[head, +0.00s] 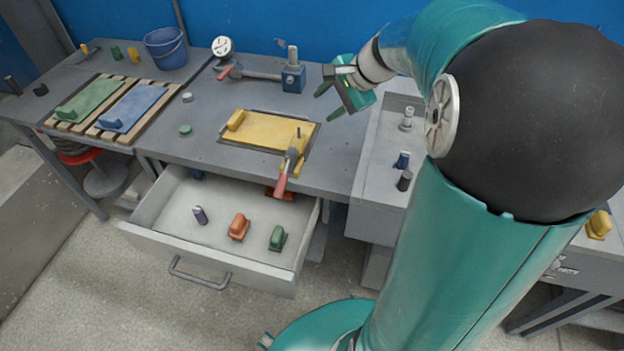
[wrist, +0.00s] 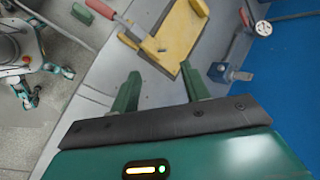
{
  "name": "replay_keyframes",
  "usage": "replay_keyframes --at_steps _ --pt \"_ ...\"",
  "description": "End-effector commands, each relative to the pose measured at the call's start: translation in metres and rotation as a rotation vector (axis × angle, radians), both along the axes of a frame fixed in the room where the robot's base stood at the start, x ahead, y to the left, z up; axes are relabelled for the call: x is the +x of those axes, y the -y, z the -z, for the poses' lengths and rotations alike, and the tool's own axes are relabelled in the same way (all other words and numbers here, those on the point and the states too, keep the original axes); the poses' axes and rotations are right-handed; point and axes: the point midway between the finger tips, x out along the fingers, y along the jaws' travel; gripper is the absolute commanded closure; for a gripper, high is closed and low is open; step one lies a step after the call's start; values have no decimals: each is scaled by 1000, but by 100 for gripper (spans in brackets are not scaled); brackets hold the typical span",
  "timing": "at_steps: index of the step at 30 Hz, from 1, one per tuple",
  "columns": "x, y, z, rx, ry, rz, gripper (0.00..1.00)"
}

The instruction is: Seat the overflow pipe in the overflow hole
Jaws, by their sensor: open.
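My gripper (head: 329,102) is open and empty above the bench, right of the yellow panel; its two fingers also show apart in the wrist view (wrist: 160,90). I cannot tell for sure which thing is the overflow pipe. A short grey upright fitting (head: 407,118) stands on the grey unit at the right, apart from my gripper. A grey post (head: 292,56) rises from the blue block (head: 293,79), which also shows in the wrist view (wrist: 219,72). A thin dark pin (head: 298,133) stands near the yellow panel's right end. No overflow hole can be made out clearly.
The yellow panel (head: 268,133) lies on the bench (head: 205,149), with a red-handled tool (head: 283,176) across its edge. The open drawer (head: 170,229) holds several small parts. A blue cylinder (head: 401,160) and a dark one (head: 404,181) stand right. A bucket (head: 165,50) stands back left.

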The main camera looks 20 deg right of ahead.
Motion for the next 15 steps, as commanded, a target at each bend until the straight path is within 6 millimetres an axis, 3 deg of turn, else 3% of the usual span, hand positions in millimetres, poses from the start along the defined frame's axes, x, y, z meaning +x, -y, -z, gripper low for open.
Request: replay_keyframes --at_steps 1,6,9,15 --pt "-14 -23 -10 -68 13 -85 54" --pt "-68 -77 -26 -303 49 -365 54" --pt "-101 -101 -32 -440 77 -526 54" --pt "-165 -130 -34 -712 146 -831 54"
